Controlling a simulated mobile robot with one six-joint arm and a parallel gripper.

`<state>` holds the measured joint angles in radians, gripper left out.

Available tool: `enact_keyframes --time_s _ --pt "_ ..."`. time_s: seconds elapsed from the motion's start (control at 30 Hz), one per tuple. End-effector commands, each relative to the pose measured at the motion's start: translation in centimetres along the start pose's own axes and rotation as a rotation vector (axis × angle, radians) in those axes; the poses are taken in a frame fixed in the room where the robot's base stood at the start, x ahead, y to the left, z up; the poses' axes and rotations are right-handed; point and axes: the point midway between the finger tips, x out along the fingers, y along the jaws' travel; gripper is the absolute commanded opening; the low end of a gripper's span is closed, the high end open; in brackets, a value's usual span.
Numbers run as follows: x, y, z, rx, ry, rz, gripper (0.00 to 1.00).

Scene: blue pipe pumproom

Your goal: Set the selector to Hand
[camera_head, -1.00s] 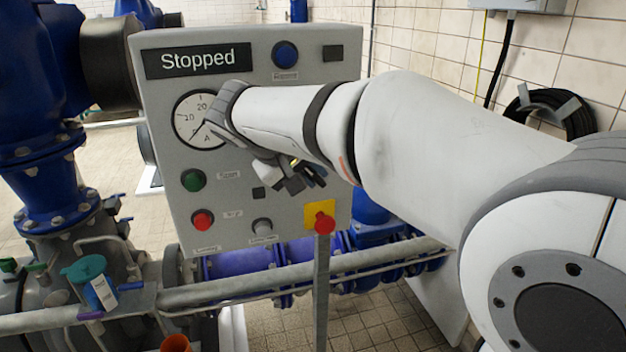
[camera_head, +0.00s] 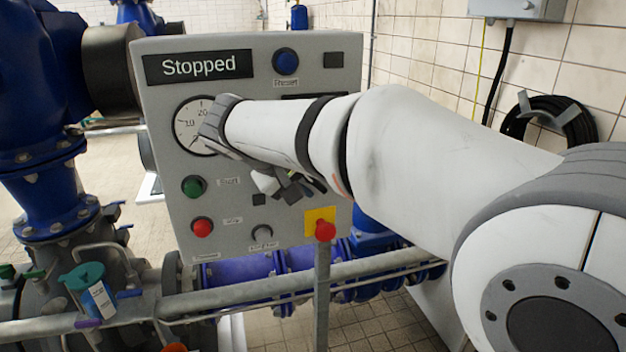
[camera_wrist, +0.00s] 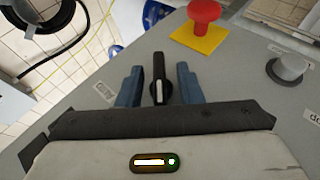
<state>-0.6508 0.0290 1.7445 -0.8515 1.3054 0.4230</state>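The selector (camera_wrist: 158,82) is a black lever knob with a pale mark on the grey control panel (camera_head: 163,110). In the wrist view its lever points up the picture, and it sits between the two blue fingers of my gripper (camera_wrist: 159,72). The fingers are open, one on each side of the knob, with a visible gap on both sides. In the head view my gripper (camera_head: 290,186) is at the panel under my arm, and I cannot make out the selector there. The selector's position labels are not readable.
A red emergency stop (camera_head: 325,230) on a yellow plate sticks out below right of my gripper. A grey knob (camera_head: 262,233), green button (camera_head: 194,186) and red button (camera_head: 202,227) are nearby. The display (camera_head: 198,66) reads "Stopped". A grey pipe rail (camera_head: 240,292) runs in front.

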Motion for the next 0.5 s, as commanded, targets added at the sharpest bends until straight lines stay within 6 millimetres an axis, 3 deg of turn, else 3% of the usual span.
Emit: enact_keyframes --time_s 0.17,0.5 --pt "-0.4 0.0 -0.1 0.000 0.002 -0.001 0.33" --pt "-5.8 -0.1 -0.1 0.000 0.004 -0.002 0.33"
